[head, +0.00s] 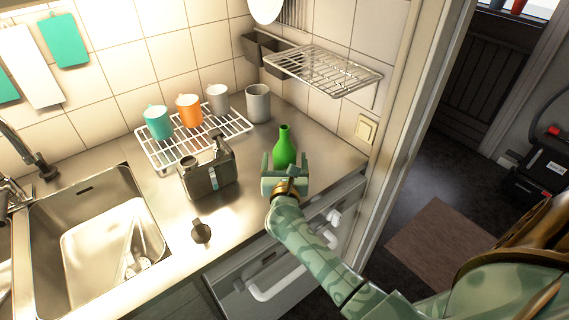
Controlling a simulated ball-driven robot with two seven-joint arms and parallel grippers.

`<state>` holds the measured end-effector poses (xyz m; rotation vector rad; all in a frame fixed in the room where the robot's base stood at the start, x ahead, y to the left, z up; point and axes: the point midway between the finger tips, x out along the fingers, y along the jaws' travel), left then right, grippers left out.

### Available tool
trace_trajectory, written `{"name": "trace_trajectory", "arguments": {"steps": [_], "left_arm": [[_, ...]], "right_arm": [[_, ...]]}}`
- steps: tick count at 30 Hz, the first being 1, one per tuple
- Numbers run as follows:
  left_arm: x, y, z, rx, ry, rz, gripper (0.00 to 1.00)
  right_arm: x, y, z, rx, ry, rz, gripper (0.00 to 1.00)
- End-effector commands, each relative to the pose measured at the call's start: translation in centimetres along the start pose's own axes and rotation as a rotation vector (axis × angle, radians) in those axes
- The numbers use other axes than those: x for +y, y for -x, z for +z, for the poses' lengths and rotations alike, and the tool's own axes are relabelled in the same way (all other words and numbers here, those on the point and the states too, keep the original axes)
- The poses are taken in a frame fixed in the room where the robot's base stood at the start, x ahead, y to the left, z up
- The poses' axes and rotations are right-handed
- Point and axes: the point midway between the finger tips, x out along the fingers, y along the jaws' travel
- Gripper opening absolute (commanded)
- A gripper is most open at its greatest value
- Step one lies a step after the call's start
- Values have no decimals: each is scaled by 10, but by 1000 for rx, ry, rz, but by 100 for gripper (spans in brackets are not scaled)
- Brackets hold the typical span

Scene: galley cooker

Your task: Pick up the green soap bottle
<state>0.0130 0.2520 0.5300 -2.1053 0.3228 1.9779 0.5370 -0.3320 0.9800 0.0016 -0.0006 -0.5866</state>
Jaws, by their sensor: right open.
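The green soap bottle (284,145) stands upright on the metal counter, near its right end. My right gripper (284,168) is at the near side of the bottle, low by its base. It is open, and the bottle's lower part shows at or between the fingers; I cannot tell whether they touch it. The gripper and wrist hide the bottle's foot. My left gripper is not in view.
A dark caddy (207,176) stands left of the gripper. Behind it, a wire rack (160,155) holds several cups. A grey cup (258,103) stands behind the bottle. A wire shelf (322,72) juts from the wall above. A sink (100,230) is at left.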

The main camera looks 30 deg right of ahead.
Motion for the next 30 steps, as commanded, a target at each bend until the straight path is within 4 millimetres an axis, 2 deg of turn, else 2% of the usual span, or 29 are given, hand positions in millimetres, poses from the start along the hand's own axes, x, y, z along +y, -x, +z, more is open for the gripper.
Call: {"name": "trace_trajectory", "arguments": {"steps": [4, 11, 12, 18, 26, 30], "left_arm": [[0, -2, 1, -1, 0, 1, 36], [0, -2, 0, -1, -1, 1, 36], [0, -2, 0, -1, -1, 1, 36], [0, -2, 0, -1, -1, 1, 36], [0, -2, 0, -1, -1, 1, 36], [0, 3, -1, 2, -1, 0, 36]], "right_arm": [[0, -18, 0, -1, 3, 1, 80], [0, -21, 0, 0, 1, 1, 80], [0, -20, 0, 0, 2, 1, 75], [0, -20, 0, 0, 2, 1, 23], [1, -20, 1, -1, 1, 1, 23], [1, -20, 11, -3, 0, 1, 23]]}}
